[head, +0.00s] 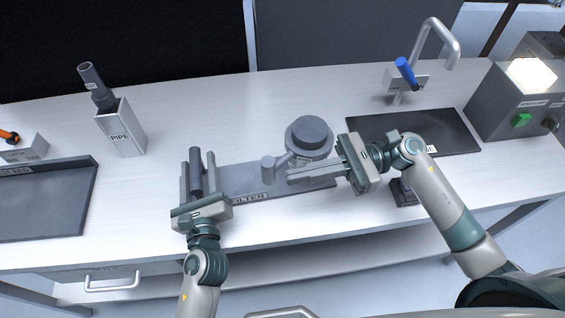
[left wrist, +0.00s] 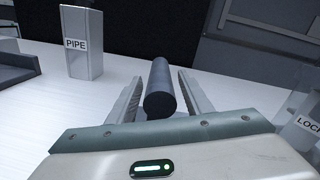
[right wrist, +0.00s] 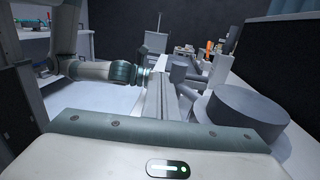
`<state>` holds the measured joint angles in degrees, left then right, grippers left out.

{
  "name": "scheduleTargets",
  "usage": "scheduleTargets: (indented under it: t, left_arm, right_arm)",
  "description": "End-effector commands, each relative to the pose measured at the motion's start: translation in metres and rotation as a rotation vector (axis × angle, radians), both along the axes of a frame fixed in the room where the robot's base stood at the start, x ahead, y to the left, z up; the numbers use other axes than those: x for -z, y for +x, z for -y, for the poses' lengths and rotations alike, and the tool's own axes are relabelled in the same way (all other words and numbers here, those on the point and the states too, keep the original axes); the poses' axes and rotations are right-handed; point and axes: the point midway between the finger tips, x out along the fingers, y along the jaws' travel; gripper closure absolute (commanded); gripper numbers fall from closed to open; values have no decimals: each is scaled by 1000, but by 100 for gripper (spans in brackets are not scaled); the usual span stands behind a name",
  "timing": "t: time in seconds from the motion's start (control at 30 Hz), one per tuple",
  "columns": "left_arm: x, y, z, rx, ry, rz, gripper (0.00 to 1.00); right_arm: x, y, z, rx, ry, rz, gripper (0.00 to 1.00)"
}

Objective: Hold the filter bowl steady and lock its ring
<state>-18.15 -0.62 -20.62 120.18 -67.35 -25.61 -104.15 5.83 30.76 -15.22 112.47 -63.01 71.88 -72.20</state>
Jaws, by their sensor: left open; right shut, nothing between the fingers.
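The filter bowl (head: 309,132) is a round grey drum with a wider ring around it, at the right of a grey base plate labelled FILTER (head: 290,187). An arm from the ring ends in a short upright post (head: 268,164). A dark cylindrical handle (head: 196,168) is at the plate's left end. My left gripper (head: 197,160) is open, with its fingers on either side of that handle, as the left wrist view (left wrist: 160,92) shows. My right gripper (head: 290,178) is shut and empty, in front of the bowl near the post. The right wrist view shows the bowl (right wrist: 248,108) beside its fingers.
A grey PIPE holder (head: 121,130) with a dark pipe stands at back left. A dark tray (head: 45,205) lies far left. The counter behind the plate is clear.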

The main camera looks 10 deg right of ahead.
Motion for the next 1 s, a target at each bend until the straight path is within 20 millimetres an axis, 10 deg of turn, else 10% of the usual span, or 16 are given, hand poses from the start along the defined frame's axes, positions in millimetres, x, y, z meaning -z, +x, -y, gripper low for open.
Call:
scheduleTargets:
  t: [1.0]
  left_arm:
    - [2,-78,5,3,-4,1,54]
  right_arm:
    - [7,-1,-1,1,0,-16,100]
